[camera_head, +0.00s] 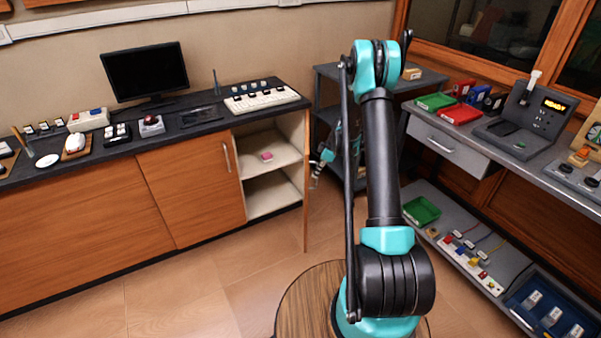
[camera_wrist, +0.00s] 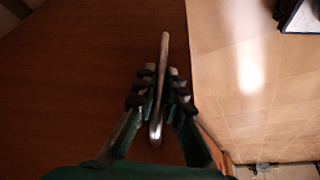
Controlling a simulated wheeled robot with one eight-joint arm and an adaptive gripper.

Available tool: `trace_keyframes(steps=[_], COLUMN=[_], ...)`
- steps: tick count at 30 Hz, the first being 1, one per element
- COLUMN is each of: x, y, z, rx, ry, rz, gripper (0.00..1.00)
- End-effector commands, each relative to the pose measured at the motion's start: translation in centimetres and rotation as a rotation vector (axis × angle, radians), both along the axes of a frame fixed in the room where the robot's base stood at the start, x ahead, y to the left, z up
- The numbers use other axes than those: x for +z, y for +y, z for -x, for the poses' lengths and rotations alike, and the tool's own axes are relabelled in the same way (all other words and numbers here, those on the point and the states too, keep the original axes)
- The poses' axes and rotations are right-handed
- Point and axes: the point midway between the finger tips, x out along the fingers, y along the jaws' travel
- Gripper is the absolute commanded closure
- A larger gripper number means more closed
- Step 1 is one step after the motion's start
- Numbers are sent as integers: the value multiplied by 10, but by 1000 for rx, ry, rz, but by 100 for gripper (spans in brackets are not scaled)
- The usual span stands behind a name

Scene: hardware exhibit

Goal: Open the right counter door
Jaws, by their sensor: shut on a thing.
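The right counter door (camera_head: 306,195) stands swung out from the counter and is seen nearly edge-on in the head view. Its wooden face (camera_wrist: 75,75) fills the left of the wrist view. My gripper (camera_wrist: 158,92) is shut on the door's metal handle (camera_wrist: 164,52), a long bar running between the fingers. In the head view my gripper (camera_head: 317,176) is at the outer side of the door, partly behind my arm. The open right compartment (camera_head: 270,205) shows a shelf with a small pink object (camera_head: 266,156) on it.
The left counter door (camera_head: 185,190) is closed, with its own handle (camera_head: 227,157). A grey shelf unit (camera_head: 330,72) stands close behind my gripper. A workbench (camera_head: 470,150) with a drawer is at the right. Floor (camera_head: 190,295) in front of the counter is clear.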

Motion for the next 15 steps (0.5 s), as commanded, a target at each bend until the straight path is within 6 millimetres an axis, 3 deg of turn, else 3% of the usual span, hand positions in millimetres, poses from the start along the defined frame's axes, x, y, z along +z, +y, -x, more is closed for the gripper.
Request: trace_keyframes(steps=[1,6,15], x=[0,0,0], y=[-19,-73,-142], z=[-1,-7,-26], rx=[37,68,70], ry=[3,3,2], rz=[-2,-1,0], gripper=[100,100,100])
